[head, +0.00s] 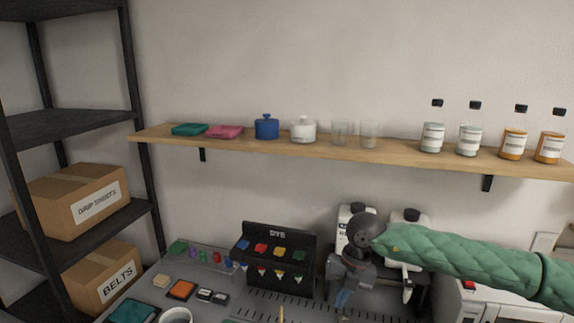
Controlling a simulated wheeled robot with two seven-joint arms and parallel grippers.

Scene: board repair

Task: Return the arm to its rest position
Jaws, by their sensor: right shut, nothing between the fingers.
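My right arm, in a green quilted sleeve, comes in from the right in the head view. My right gripper (343,298) hangs from its grey wrist at the lower middle, pointing down over the work surface. It is shut with nothing visible in it, and its tips are small in the picture. My left gripper and left arm are not in view.
A black rack (270,270) with coloured pieces stands left of my right gripper. White containers (345,222) stand behind my wrist. A wooden wall shelf (385,152) with jars and bottles runs above. A black shelving unit (70,124) holding cardboard boxes (75,198) stands at left.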

